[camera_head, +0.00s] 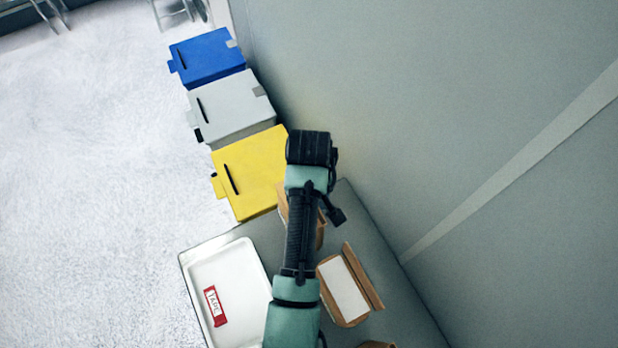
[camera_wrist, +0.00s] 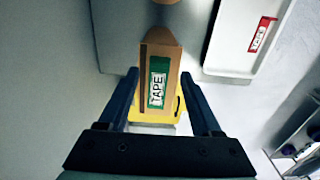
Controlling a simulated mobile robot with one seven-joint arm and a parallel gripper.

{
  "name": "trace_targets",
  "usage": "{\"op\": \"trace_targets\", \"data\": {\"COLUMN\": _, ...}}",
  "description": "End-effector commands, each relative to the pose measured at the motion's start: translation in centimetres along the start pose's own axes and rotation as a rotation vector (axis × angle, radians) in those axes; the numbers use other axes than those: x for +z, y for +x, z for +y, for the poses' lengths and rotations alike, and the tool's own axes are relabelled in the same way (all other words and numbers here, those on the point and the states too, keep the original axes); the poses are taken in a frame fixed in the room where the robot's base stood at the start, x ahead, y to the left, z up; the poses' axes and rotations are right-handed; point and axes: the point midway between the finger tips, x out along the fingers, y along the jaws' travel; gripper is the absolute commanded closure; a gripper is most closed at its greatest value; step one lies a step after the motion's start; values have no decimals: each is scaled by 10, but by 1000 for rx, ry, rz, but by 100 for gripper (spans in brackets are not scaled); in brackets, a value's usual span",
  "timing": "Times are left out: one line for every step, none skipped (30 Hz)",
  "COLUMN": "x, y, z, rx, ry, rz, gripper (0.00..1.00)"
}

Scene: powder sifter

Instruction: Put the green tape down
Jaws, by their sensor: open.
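The green tape (camera_wrist: 157,82), a green strip with a white TAPE label, lies on a brown cardboard piece (camera_wrist: 175,55) in the wrist view. My gripper (camera_wrist: 160,75) is open, with one dark finger on each side of the tape in the picture. I see no finger touching the tape; how far below the fingertips it lies is hard to tell. In the head view my arm covers most of this cardboard (camera_head: 320,232), and the green tape and the fingers are hidden.
A white tray (camera_head: 256,262) with a red TAPE label (camera_head: 215,306) lies on the grey table (camera_head: 395,310). Another cardboard piece with a white face (camera_head: 343,291) is right of my arm. Yellow (camera_head: 255,165), light grey (camera_head: 228,105) and blue (camera_head: 208,58) boxes line the wall.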

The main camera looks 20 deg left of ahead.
Motion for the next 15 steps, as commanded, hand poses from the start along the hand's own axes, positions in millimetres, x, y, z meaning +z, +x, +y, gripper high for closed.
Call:
{"op": "trace_targets", "data": {"x": -2, "y": -10, "z": 1, "rx": 5, "ry": 0, "rz": 7, "gripper": 34}}
{"op": "trace_targets", "data": {"x": -2, "y": -17, "z": 1, "rx": 5, "ry": 0, "rz": 8, "gripper": 34}}
{"op": "trace_targets", "data": {"x": -2, "y": -27, "z": 2, "rx": 5, "ry": 0, "rz": 8, "gripper": 34}}
{"op": "trace_targets", "data": {"x": -2, "y": -34, "z": 1, "rx": 5, "ry": 0, "rz": 7, "gripper": 34}}
{"op": "trace_targets", "data": {"x": -2, "y": -43, "z": 1, "rx": 4, "ry": 0, "rz": 7, "gripper": 34}}
{"op": "trace_targets", "data": {"x": -2, "y": -54, "z": 1, "rx": 4, "ry": -1, "rz": 6, "gripper": 34}}
{"op": "trace_targets", "data": {"x": -2, "y": -61, "z": 1, "rx": 4, "ry": -1, "rz": 6, "gripper": 34}}
{"op": "trace_targets", "data": {"x": -1, "y": -67, "z": 1, "rx": 3, "ry": -1, "rz": 4, "gripper": 34}}
{"op": "trace_targets", "data": {"x": 0, "y": -74, "z": 0, "rx": 0, "ry": -1, "rz": 0, "gripper": 34}}
{"op": "trace_targets", "data": {"x": 0, "y": -76, "z": 0, "rx": -1, "ry": 0, "rz": 0, "gripper": 34}}
{"op": "trace_targets", "data": {"x": 0, "y": -78, "z": 0, "rx": -1, "ry": 0, "rz": 0, "gripper": 34}}
{"op": "trace_targets", "data": {"x": 0, "y": -81, "z": 0, "rx": -1, "ry": 0, "rz": 0, "gripper": 34}}
{"op": "trace_targets", "data": {"x": 0, "y": -82, "z": 0, "rx": 0, "ry": 0, "rz": 0, "gripper": 34}}
{"op": "trace_targets", "data": {"x": 0, "y": -83, "z": 0, "rx": 0, "ry": 0, "rz": 0, "gripper": 34}}
{"op": "trace_targets", "data": {"x": 0, "y": -84, "z": 0, "rx": 0, "ry": 0, "rz": 0, "gripper": 34}}
